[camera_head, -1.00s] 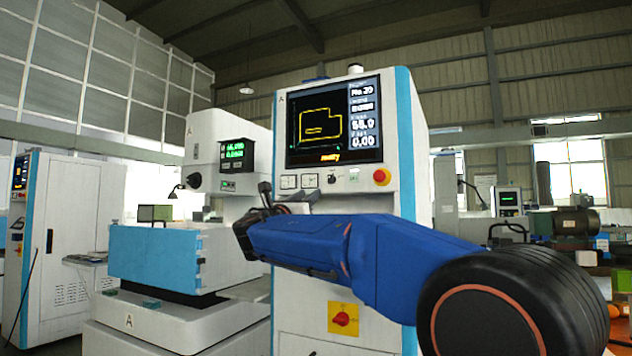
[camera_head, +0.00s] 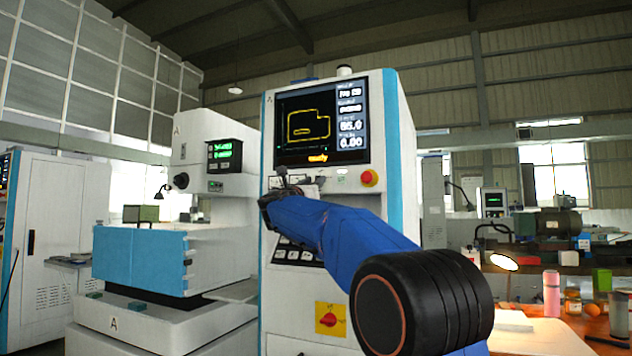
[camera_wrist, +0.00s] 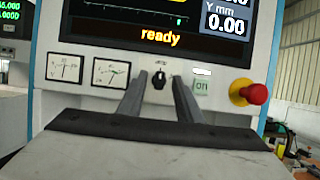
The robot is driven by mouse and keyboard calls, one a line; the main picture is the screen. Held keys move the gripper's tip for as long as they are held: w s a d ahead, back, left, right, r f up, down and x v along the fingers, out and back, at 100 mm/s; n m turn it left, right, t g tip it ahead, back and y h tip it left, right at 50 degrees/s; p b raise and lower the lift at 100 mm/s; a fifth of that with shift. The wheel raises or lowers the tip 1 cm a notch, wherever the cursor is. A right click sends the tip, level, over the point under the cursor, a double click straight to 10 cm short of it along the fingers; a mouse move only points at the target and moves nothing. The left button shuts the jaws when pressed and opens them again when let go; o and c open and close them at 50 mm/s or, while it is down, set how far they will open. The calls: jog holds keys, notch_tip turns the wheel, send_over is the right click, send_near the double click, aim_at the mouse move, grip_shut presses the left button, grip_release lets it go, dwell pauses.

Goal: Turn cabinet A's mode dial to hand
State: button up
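Cabinet A (camera_head: 408,190) is a white cabinet with blue edges and a screen, and it stands in the middle of the head view. Its mode dial (camera_wrist: 160,83) is a small black knob below the screen in the wrist view, with its pointer roughly upright. My gripper (camera_wrist: 160,77) is open, with one finger to each side of the dial and a visible gap on both sides. Whether the fingertips reach as far as the dial is unclear. In the head view my gripper (camera_head: 284,183) is at the panel and the dial is hidden.
Two gauges (camera_wrist: 88,71) are left of the dial. A green-marked "on" button (camera_wrist: 202,86) and a red emergency stop (camera_wrist: 256,94) are to its right. A red switch on a yellow plate (camera_head: 330,319) is lower on the cabinet. A white-and-blue machine (camera_head: 140,260) stands to the left.

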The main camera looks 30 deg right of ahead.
jog(key=shift+x, duration=1.15)
jog(key=shift+c, duration=0.6)
grip_shut()
jog(key=shift+m, duration=0.4)
jog(key=shift+m+g+h, duration=0.2)
jog(key=shift+m+g, duration=1.15)
jog(key=shift+m, duration=1.6)
jog(key=shift+m+g+h, duration=0.2)
jog(key=shift+m+g, duration=1.1)
jog(key=shift+m, duration=1.6)
jog(key=shift+m+g+h, duration=0.2)
jog(key=shift+m+g, duration=1.15)
jog(key=shift+m, duration=1.6)
